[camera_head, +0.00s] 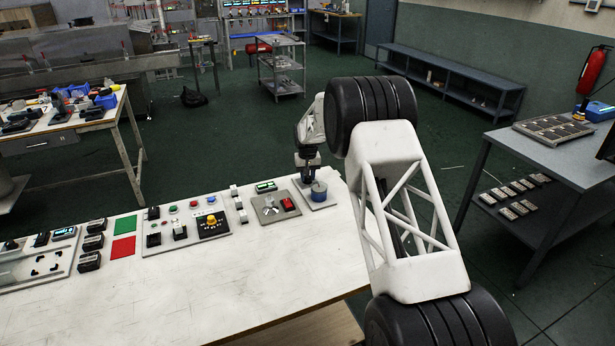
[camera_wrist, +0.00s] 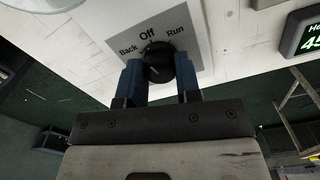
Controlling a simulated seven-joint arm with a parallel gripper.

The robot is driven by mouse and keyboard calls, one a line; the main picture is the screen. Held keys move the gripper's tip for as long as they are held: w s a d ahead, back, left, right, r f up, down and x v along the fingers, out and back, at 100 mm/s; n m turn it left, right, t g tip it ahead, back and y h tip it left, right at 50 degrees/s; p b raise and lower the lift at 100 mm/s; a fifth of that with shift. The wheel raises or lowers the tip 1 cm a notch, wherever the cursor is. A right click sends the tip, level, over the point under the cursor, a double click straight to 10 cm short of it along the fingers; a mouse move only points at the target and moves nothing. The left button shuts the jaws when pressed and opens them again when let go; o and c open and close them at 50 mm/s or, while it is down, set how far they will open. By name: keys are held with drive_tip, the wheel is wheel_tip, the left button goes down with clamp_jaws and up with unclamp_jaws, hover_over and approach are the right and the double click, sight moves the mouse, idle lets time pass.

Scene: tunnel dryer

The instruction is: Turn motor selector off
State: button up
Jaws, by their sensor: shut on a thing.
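The motor selector (camera_wrist: 158,57) is a round black knob on a pale plate (camera_wrist: 200,42) printed Back, Off and Run. Off is at the middle of the labels, Back at the left and Run at the right in the wrist view. My gripper (camera_wrist: 160,76) has its two blue fingers on either side of the knob and is shut on it. The fingers partly hide the knob, and I cannot tell for certain which label it points to. In the head view, my gripper (camera_head: 314,180) reaches down to the plate at the right end of the white bench.
A button panel (camera_head: 185,222) lies further left. A grey table (camera_head: 565,165) stands at the right. The bench's front is clear.

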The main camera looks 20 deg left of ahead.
sight(308, 177)
drive_tip(key=shift+m, duration=1.2)
drive_tip(key=o, duration=0.9)
drive_tip(key=shift+r, duration=0.1)
drive_tip(key=shift+r, duration=3.85)
